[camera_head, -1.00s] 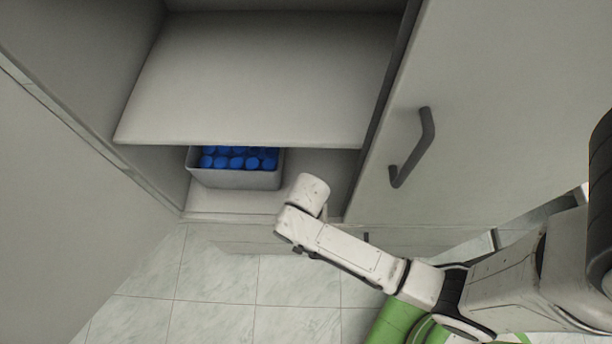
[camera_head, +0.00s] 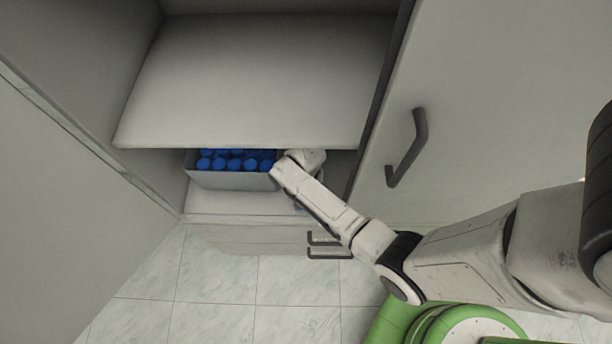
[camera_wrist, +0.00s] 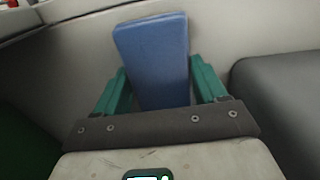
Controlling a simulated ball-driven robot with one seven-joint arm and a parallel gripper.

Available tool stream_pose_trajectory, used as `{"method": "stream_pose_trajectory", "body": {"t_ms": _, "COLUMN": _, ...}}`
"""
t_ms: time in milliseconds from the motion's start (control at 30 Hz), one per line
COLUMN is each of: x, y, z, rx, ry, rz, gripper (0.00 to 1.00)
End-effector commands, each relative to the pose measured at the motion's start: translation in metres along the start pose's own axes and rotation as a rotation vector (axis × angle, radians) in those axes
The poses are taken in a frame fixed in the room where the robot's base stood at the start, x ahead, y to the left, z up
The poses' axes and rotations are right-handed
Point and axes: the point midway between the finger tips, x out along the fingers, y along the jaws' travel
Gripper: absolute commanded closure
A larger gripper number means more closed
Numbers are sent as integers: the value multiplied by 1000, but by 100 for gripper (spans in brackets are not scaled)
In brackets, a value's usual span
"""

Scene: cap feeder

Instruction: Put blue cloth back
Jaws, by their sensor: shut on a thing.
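The blue cloth (camera_wrist: 152,50) is a flat, folded rectangle in the wrist view. It stands upright between the teal fingers of my gripper (camera_wrist: 160,82), which is shut on it. A pale surface lies behind the cloth. In the head view the end of my arm reaches into the cabinet's lower compartment, just right of the bin of blue caps. My fingers and the cloth are hidden there.
The open cabinet has a pale shelf (camera_head: 255,80) above the lower compartment. A light bin (camera_head: 230,181) of several blue caps (camera_head: 235,163) stands inside. A cabinet door with a dark handle (camera_head: 408,148) is at right. A dark grey block (camera_wrist: 280,100) is at right in the wrist view.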

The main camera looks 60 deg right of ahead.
Motion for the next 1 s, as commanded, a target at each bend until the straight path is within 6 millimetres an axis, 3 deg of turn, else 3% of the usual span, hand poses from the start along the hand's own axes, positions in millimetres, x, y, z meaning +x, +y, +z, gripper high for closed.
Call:
{"method": "stream_pose_trajectory", "body": {"t_ms": 367, "x": 5, "y": 0, "z": 0, "rx": 0, "ry": 0, "rz": 0, "gripper": 57}}
{"method": "stream_pose_trajectory", "body": {"t_ms": 400, "x": 4, "y": 0, "z": 0, "rx": 0, "ry": 0, "rz": 0, "gripper": 27}}
{"method": "stream_pose_trajectory", "body": {"t_ms": 633, "x": 4, "y": 0, "z": 0, "rx": 0, "ry": 0, "rz": 0, "gripper": 5}}
{"method": "stream_pose_trajectory", "body": {"t_ms": 1000, "x": -5, "y": -1, "z": 0, "rx": 0, "ry": 2, "rz": -2, "gripper": 3}}
